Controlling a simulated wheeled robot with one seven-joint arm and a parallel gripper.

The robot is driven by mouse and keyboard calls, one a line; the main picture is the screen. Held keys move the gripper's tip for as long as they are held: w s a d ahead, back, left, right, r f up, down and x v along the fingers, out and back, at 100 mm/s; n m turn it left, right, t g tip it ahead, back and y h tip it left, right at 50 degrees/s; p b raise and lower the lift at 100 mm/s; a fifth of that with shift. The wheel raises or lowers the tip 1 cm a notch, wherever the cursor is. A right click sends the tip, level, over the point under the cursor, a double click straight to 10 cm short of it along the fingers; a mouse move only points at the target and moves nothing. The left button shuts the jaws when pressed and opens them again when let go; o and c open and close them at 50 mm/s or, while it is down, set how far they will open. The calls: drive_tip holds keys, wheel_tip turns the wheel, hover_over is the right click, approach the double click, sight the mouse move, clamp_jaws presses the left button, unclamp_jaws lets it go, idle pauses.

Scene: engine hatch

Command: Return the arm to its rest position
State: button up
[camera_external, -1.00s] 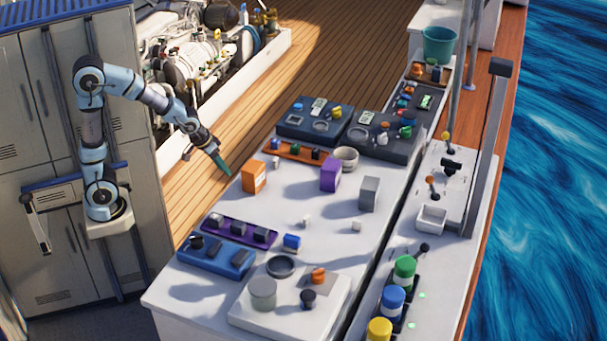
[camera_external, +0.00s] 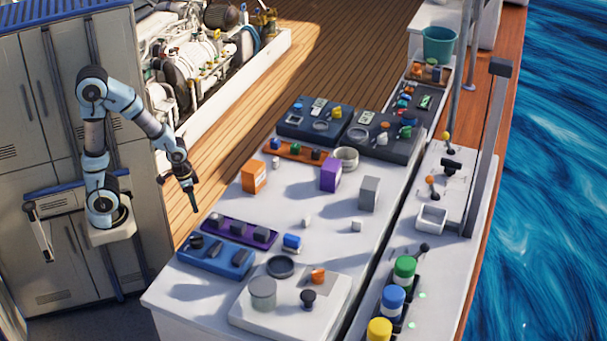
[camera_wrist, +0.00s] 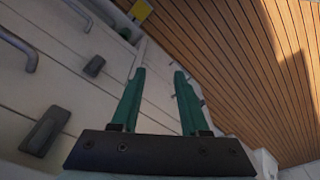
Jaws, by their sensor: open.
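My gripper (camera_external: 195,206) points down in the external view, just left of the white bench (camera_external: 205,283) and over the wooden deck. In the wrist view my gripper (camera_wrist: 160,75) shows two green fingers spread apart with nothing between them. My arm rises from its mount by the grey lockers, bends at the top and slopes down to the right. No object is held.
Grey lockers (camera_external: 30,100) stand behind my arm, and their handles show in the wrist view. An orange box (camera_external: 254,177), purple box (camera_external: 330,174) and grey block (camera_external: 369,193) stand on the bench. An engine (camera_external: 185,65) lies behind. Wooden deck (camera_external: 300,60) is open between.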

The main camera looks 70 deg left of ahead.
wheel_tip(320, 180, up, 16)
drive_tip(key=p, duration=1.5)
drive_tip(key=o, duration=0.4)
drive_tip(key=shift+o, duration=0.2)
drive_tip(key=shift+r, duration=0.1)
